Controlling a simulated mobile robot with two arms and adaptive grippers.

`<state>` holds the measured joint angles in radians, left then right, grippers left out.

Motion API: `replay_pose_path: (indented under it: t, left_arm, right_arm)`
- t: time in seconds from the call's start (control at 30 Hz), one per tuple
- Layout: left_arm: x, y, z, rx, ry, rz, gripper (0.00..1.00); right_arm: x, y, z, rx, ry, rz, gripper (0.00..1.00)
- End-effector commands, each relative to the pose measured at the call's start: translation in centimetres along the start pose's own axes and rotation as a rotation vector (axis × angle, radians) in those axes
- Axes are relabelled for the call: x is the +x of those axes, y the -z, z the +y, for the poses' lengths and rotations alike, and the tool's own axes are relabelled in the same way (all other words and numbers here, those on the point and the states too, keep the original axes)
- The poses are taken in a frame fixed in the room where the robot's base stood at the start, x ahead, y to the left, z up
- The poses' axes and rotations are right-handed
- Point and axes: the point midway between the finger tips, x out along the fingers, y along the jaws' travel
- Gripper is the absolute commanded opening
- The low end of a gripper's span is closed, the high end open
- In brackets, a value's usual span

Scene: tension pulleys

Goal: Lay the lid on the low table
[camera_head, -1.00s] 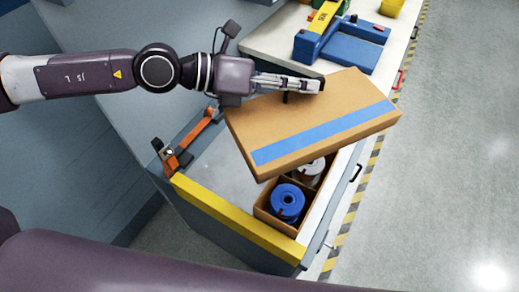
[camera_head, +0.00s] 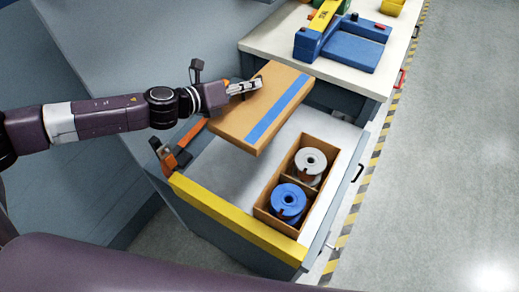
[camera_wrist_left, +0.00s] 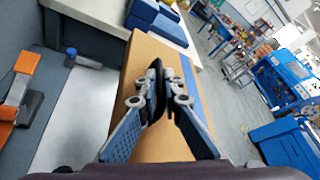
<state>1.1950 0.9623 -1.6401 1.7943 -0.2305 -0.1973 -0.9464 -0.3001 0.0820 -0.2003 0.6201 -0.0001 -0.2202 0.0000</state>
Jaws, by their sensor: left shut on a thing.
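The lid (camera_head: 238,122) is a flat brown cardboard cover with a blue stripe. My left gripper (camera_head: 256,84) is shut on it and holds it above the back part of the low table (camera_head: 228,177), a light grey top with a yellow front edge. In the left wrist view the fingers (camera_wrist_left: 163,92) close on a dark handle on the lid's top (camera_wrist_left: 140,60). The lid looks somewhat tilted in the head view; its underside and any gap to the table are hidden. My right gripper is out of view.
An open cardboard box (camera_head: 277,221) on the table's right side holds a blue spool (camera_head: 288,201) and a grey spool (camera_head: 311,161). An orange clamp-like tool (camera_head: 182,153) is at the left edge. A higher white bench (camera_head: 265,40) stands behind. The table's front left is bare.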

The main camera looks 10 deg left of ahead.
Motion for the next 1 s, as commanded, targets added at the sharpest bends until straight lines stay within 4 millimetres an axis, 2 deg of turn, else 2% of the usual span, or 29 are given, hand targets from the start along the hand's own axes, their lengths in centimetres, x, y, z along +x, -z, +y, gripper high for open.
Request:
replay_pose_path:
  t: [0.1, 0.27, 0.37, 0.8, 1.0]
  left_arm:
    - [0.1, 0.5, 1.7, -0.011, -0.023, -0.015, 0.0]
    - [0.2, 0.8, 2.7, -0.015, -0.035, -0.027, 0.0]
    - [0.6, 1.8, 3.6, -0.016, -0.038, -0.028, 0.0]
    - [4.0, 10.2, 9.7, -0.02, -0.04, -0.027, 0.0]
    - [5.0, 12.4, 11.4, -0.018, -0.037, -0.029, 0.0]
  right_arm:
    - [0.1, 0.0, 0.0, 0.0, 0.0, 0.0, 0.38]
    - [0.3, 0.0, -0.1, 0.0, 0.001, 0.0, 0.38]
    - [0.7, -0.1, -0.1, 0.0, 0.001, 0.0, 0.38]
    - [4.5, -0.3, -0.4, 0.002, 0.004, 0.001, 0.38]
    - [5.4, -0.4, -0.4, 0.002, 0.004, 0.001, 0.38]
